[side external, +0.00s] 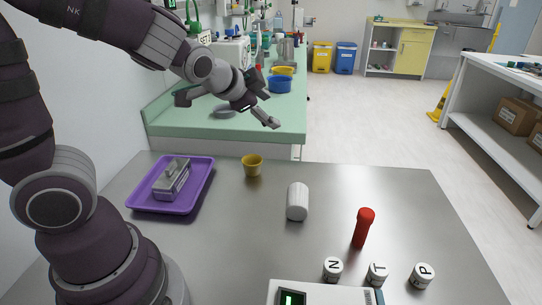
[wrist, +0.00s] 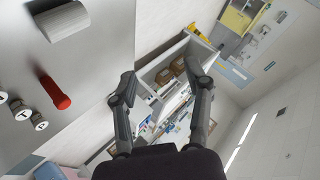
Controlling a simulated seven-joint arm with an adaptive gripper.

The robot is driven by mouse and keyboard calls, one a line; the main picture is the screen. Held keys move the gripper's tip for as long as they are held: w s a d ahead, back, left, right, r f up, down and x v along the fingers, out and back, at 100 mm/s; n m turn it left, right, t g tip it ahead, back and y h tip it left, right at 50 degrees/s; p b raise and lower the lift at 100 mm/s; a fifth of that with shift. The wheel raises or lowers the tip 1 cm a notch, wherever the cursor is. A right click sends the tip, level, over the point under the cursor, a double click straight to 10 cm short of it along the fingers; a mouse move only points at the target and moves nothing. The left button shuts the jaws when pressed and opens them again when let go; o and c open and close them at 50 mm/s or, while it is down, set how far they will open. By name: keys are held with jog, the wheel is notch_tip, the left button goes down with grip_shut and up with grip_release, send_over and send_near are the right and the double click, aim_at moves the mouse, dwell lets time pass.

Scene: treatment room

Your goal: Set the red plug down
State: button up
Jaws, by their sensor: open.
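The red plug (side external: 363,228) stands upright on the grey table, right of centre, with its rounded wider end on top. It also shows in the wrist view (wrist: 55,92) at the left. My gripper (side external: 271,108) is open and empty, raised above the far side of the table and well apart from the plug. In the wrist view its two fingers (wrist: 160,82) are spread, with only the distant room between them.
A white cylinder (side external: 297,202) stands left of the plug. Lettered white pieces N (side external: 333,269), T (side external: 377,274) and P (side external: 422,275) stand in front. A yellow cup (side external: 252,166) and a purple tray (side external: 143,200) holding a grey box (side external: 172,180) are farther left. The table's right side is clear.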

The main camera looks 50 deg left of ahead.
jog(key=s+d+n+g+h, duration=0.1)
jog(key=s+d+n+g, duration=0.1)
jog(key=s, duration=0.5)
jog(key=s+d+n+g+h, duration=0.2)
jog(key=s+d+n, duration=0.1)
jog(key=s, duration=0.3)
jog(key=shift+s+d+f+n+g+h, duration=0.15)
jog(key=shift+s+d+n+g+h, duration=0.15)
jog(key=shift+s+d+n, duration=0.15)
jog(key=shift+w+a, duration=0.1)
